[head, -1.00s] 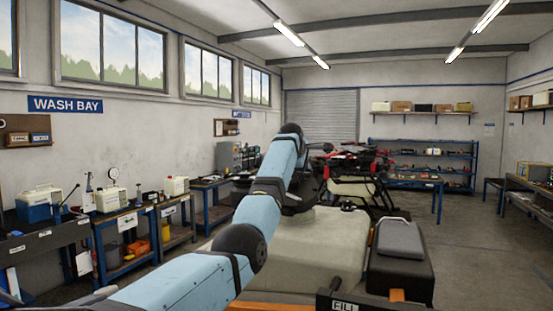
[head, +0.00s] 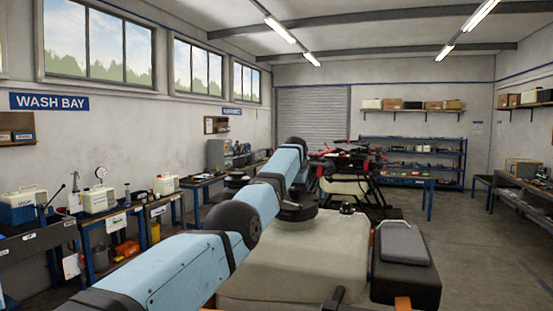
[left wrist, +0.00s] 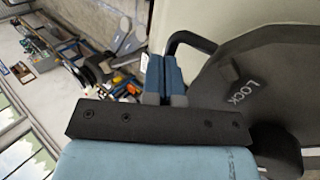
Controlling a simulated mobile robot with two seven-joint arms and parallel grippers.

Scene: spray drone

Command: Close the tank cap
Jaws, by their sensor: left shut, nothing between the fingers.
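A dark round lid marked LOCK, which looks like the tank cap (left wrist: 262,85), fills the right of the left wrist view. A black bent bar (left wrist: 190,37) stands beside it. My left gripper (left wrist: 163,58) is shut and empty, its blue fingers close to the bar and left of the lid; I cannot tell whether they touch. In the head view, a dark disc that looks like the cap (head: 298,213) shows at the near edge of my blue arm, over the pale tank (head: 320,258). My arm hides most of the gripper there. The right gripper is not in view.
A black box with a grey top (head: 403,262) adjoins the tank on the right. A red and black drone frame (head: 345,165) stands behind. Benches with canisters (head: 98,198) line the left wall. Open floor (head: 480,250) lies to the right.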

